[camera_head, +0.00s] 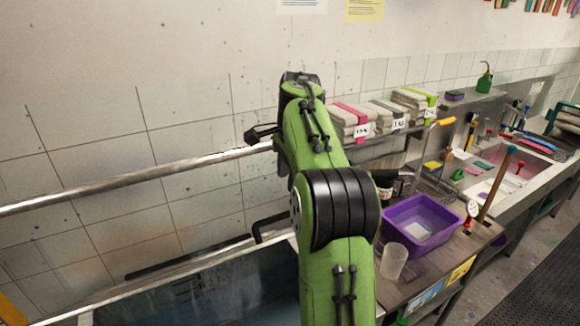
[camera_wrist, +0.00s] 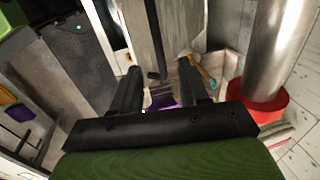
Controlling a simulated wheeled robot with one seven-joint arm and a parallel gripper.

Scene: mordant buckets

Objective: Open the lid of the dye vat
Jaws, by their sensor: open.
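What appears to be the dye vat (camera_head: 200,295) is the large blue-grey metal body at the bottom left of the head view, with a pale edge along its back. I cannot tell its lid apart from its top. A black bent piece (camera_head: 266,226), perhaps a handle, shows at its back right, beside my green arm. My gripper (camera_wrist: 160,74) is open in the wrist view, its two black fingers apart. A dark bar (camera_wrist: 154,40) runs down between the fingertips; I cannot tell whether it touches them. In the head view my arm hides most of the gripper.
A metal rail (camera_head: 140,175) crosses above the vat before the tiled wall. To the right, a bench holds a purple tub (camera_head: 420,220), a clear beaker (camera_head: 393,261) and folded cloths (camera_head: 352,118) on a shelf. A metal cylinder (camera_wrist: 272,50) with a red base stands right in the wrist view.

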